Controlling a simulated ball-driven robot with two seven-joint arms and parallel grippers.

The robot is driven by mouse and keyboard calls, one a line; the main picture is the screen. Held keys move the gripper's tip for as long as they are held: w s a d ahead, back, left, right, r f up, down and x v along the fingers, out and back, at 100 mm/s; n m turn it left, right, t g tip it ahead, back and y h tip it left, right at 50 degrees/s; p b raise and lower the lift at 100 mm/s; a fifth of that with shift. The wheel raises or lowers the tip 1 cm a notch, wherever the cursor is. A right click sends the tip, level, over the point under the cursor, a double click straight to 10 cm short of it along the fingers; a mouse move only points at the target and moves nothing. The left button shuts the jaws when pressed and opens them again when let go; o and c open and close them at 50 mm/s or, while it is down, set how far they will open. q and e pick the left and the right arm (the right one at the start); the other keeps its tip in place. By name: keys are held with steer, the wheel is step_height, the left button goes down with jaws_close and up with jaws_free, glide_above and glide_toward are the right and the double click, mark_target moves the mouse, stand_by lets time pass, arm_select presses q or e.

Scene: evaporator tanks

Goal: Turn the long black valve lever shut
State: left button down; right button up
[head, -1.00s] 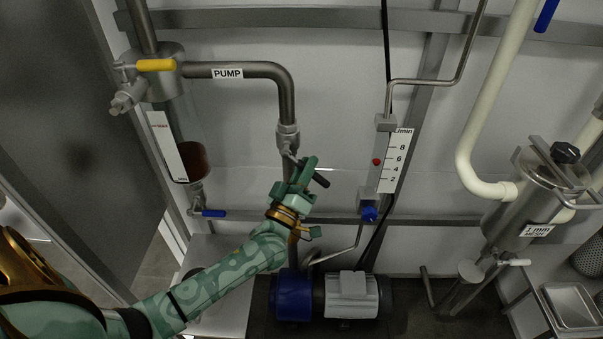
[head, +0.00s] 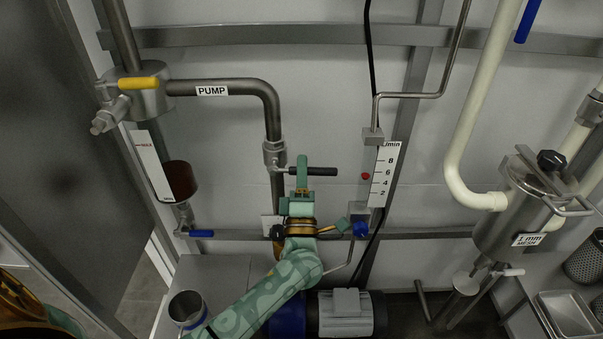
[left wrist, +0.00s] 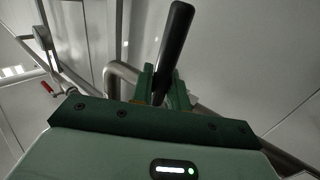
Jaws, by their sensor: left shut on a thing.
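The long black valve lever (head: 322,171) points to the right, about level, from the valve (head: 274,153) on the vertical pipe below the PUMP label. My left gripper (head: 302,169) is shut on the lever close to its pivot end, with the black grip sticking out to the right. In the left wrist view the black lever (left wrist: 174,42) rises between the two green fingers (left wrist: 158,85). The gripper hides part of the lever's stem. My right gripper does not show.
A flow gauge (head: 384,175) stands to the right of the lever. The pump motor (head: 345,313) sits below. A yellow-handled valve (head: 138,83) and a blue-handled valve (head: 200,233) are at left. A strainer vessel (head: 508,215) is at right.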

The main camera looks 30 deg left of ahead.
arm_select(q)
steer(key=shift+r+n+y, duration=0.2)
steer(key=shift+n+y, duration=0.2)
steer(key=shift+n, duration=0.1)
steer(key=c, duration=1.4)
jaws_free()
steer(key=shift+f, duration=0.1)
steer(key=v, duration=1.6)
steer(key=shift+s+d, duration=0.2)
